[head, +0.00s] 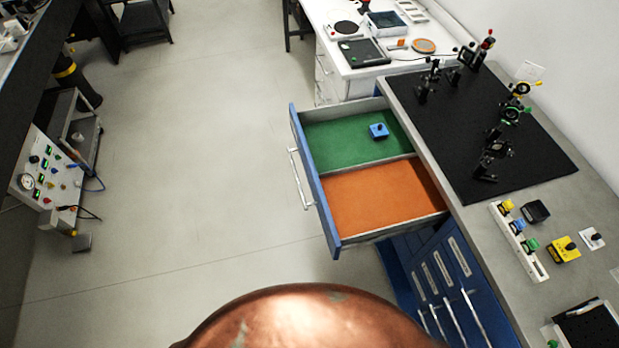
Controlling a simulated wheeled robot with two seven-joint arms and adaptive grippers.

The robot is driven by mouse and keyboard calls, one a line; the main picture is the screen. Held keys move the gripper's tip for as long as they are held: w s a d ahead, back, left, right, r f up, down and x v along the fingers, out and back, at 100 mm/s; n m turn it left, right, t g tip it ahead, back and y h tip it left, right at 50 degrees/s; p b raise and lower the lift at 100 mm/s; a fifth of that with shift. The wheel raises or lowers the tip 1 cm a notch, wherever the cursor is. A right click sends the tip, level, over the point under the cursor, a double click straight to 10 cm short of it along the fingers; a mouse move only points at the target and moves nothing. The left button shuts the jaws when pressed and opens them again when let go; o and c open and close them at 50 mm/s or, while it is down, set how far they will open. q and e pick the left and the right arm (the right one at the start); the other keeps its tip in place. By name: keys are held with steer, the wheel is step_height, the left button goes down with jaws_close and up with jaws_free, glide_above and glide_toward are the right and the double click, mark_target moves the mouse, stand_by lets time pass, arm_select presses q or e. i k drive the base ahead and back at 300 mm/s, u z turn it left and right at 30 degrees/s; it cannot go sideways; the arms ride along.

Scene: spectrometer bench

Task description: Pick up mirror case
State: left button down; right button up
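A small blue case (378,131) with a dark knob on top lies in the green-lined far compartment of the open drawer (331,227). A yellow case (571,255) with a dark knob sits on the grey bench top at the right. A black case (536,211) sits just behind it. I cannot tell from the picture which of these is the mirror case. Neither of my grippers is in view.
The drawer's orange-lined near compartment is empty. A white rack (538,267) with yellow, blue and green pieces stands beside the cases. Optics mounts stand on the black breadboard (450,140). The floor (190,190) left of the drawer is clear.

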mark_target(557, 258)
steer(key=z, duration=3.35)
steer(key=i, duration=0.3)
